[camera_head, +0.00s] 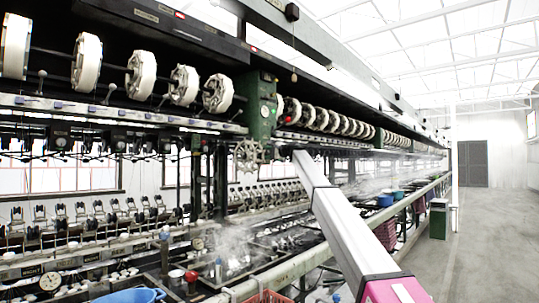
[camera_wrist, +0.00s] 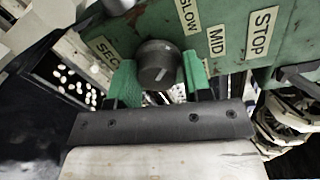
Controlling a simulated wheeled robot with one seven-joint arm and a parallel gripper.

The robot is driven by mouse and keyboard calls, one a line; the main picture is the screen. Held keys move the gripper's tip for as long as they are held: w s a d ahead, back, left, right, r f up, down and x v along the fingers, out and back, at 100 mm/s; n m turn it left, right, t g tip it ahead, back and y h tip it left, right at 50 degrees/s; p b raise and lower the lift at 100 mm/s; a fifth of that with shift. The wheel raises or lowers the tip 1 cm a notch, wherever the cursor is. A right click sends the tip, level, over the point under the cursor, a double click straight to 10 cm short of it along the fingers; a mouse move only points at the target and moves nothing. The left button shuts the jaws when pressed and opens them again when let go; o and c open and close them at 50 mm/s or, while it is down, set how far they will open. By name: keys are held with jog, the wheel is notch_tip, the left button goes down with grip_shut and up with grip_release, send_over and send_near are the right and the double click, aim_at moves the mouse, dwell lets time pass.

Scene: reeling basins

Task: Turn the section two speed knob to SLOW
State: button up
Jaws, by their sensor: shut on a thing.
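In the head view my arm reaches the green housing (camera_head: 262,112), and the knob is hidden there.
White reels (camera_head: 141,76) line the machine above. Steaming basins (camera_head: 255,245) lie under the arm, with a blue bowl (camera_head: 130,296) in front. The aisle floor (camera_head: 480,245) at right is clear.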

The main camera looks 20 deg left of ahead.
jog(key=shift+s+f+n, duration=0.2)
jog(key=shift+f+n, duration=0.25)
jog(key=shift+n, duration=0.05)
jog(key=o, duration=0.8)
jog(key=shift+w+r, duration=0.1)
jog(key=shift+r, duration=0.05)
jog(key=v, duration=1)
jog(key=shift+s+d, duration=0.25)
jog(key=shift+d, duration=0.05)
